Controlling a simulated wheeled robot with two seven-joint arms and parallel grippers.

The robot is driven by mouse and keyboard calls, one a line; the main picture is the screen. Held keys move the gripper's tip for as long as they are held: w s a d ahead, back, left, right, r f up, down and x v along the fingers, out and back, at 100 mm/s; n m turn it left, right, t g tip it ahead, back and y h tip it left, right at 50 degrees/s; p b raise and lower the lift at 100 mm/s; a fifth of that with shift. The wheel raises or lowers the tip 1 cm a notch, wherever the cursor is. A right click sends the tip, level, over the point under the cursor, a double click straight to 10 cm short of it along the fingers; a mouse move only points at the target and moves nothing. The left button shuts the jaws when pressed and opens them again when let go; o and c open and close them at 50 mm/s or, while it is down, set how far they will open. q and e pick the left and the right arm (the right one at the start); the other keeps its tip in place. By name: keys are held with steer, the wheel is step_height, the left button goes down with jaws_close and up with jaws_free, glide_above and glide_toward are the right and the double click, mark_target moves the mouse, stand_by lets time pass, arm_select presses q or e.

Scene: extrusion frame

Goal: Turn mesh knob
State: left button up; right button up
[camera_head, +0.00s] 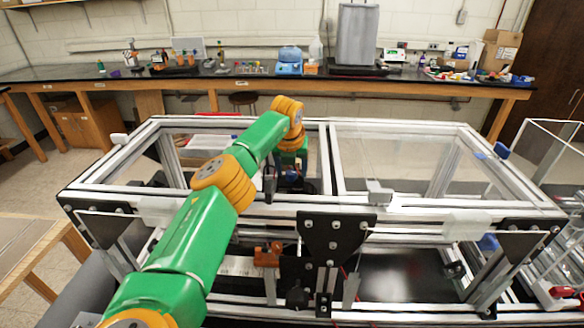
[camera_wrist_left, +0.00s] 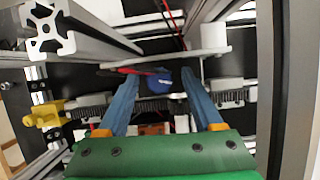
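My left gripper shows in the left wrist view (camera_wrist_left: 158,84) as two blue fingers spread apart, open. A round blue knob (camera_wrist_left: 163,79) with a red strip beside it lies between the fingertips in the picture; I cannot tell whether they touch it or which part is the mesh knob. In the head view my left arm reaches over the aluminium extrusion frame (camera_head: 400,205), with its gripper (camera_head: 292,182) down inside the frame and mostly hidden. My right gripper is not in view.
Clear panels and metal bars surround the left gripper closely. A toothed black rack (camera_wrist_left: 150,106) and a yellow fitting (camera_wrist_left: 44,114) lie near the fingers. A black bracket (camera_head: 336,232) stands at the frame's front. A lab bench (camera_head: 230,77) stands behind.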

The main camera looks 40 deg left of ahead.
arm_select(q)
jaws_close()
steer(key=shift+a+m+t+h, duration=0.1)
steer(key=shift+m+t+h, duration=0.3)
steer(key=shift+m, duration=1)
steer(key=shift+m+t+h, duration=0.2)
steer(key=shift+m+h, duration=0.4)
steer(key=shift+m, duration=0.8)
steer(key=shift+r, duration=0.1)
steer(key=shift+o, duration=0.6)
jaws_free()
steer(key=shift+s, duration=0.15)
